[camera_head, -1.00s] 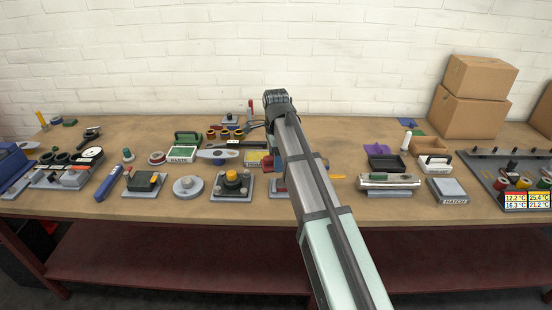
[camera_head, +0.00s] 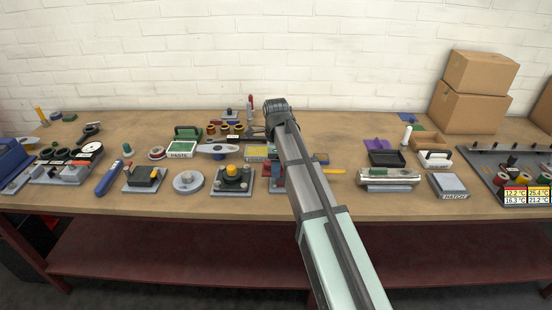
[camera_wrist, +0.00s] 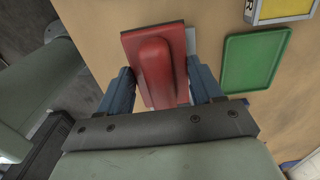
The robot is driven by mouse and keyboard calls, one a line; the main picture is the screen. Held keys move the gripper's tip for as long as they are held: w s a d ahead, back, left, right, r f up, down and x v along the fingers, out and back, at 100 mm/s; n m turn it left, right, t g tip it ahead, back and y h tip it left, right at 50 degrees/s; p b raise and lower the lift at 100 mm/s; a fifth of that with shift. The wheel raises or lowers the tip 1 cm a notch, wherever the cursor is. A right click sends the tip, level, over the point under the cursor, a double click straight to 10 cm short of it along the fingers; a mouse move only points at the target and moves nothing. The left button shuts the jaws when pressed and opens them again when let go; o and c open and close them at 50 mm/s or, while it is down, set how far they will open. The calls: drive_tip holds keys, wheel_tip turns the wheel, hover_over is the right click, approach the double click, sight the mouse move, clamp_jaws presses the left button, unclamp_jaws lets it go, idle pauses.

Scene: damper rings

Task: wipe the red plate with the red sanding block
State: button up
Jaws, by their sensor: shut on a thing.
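My gripper (camera_wrist: 161,78) is shut on the red sanding block (camera_wrist: 156,66). Its two blue-grey fingers stand on either side of the block's raised grip. A pale grey edge (camera_wrist: 191,42) shows beside the block in the wrist view; I cannot tell whether the block touches it. In the head view, my arm hides most of the gripper. A bit of red (camera_head: 278,174) shows just left of the arm, and I cannot tell whether it is the block. I cannot make out the red plate for certain in either view.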

sight(282, 172)
drive_tip(key=shift+f, duration=0.85)
drive_tip(key=shift+d+f, duration=0.15)
drive_tip(key=shift+f, duration=0.75)
drive_tip(key=shift+d, duration=0.8)
drive_tip(key=shift+c, duration=0.5)
drive_tip(key=shift+d, duration=0.75)
drive_tip(key=shift+a, duration=1.65)
drive_tip(key=shift+a+r, duration=0.1)
drive_tip(key=shift+r, duration=4)
